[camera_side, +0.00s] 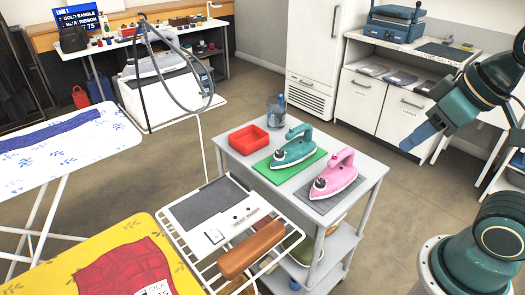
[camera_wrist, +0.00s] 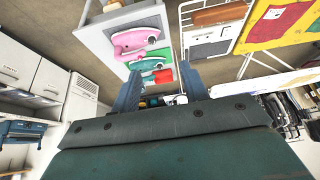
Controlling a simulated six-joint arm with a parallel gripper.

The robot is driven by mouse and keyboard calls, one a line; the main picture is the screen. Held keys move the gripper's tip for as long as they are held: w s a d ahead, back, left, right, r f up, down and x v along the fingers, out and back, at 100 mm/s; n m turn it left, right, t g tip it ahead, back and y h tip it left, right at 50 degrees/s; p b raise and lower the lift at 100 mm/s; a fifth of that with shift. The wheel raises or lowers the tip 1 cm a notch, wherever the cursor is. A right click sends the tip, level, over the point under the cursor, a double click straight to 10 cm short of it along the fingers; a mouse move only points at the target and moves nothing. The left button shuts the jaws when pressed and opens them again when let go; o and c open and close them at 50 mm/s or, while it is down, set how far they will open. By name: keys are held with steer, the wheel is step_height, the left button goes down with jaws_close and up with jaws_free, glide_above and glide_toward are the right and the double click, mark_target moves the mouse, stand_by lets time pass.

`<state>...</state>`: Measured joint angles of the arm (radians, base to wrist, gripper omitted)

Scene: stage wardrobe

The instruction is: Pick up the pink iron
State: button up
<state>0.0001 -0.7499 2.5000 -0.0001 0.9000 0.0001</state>
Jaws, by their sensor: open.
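The pink iron (camera_side: 334,176) rests upright on a dark grey mat (camera_side: 318,203) at the right end of a grey cart's top (camera_side: 362,181). In the wrist view the pink iron (camera_wrist: 135,40) appears upside down, beyond my fingers. A teal iron (camera_side: 294,147) on a green mat (camera_side: 272,170) stands to its left; it also shows in the wrist view (camera_wrist: 150,64). My gripper (camera_side: 414,141) is in the air to the right of the cart, apart from the iron. In the wrist view its two fingers (camera_wrist: 161,92) are spread with nothing between them.
A wire rack (camera_side: 285,238) with a brown block adjoins the cart's front left. Ironing boards (camera_side: 75,140) are at left. Floor right of the cart is clear.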

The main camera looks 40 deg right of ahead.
steer(key=shift+o, duration=0.5)
steer(key=shift+w, duration=0.1)
steer(key=n+g+y, duration=0.3)
steer(key=n, duration=1)
glide_above(348, 150)
steer(key=s+a, duration=0.4)
step_height(348, 150, down, 6)
steer(key=w+d+f+n+y, duration=0.1)
steer(key=w+d+f+n, duration=0.1)
steer(key=d+f+n, duration=0.3)
steer(key=d+f, duration=0.1)
steer(key=d, duration=0.2)
steer(key=shift+f+n+y, duration=0.3)
steer(key=shift+f, duration=0.05)
steer(key=shift+x, duration=4.3)
steer(key=shift+s+f, duration=0.1)
steer(key=shift+f, duration=0.05)
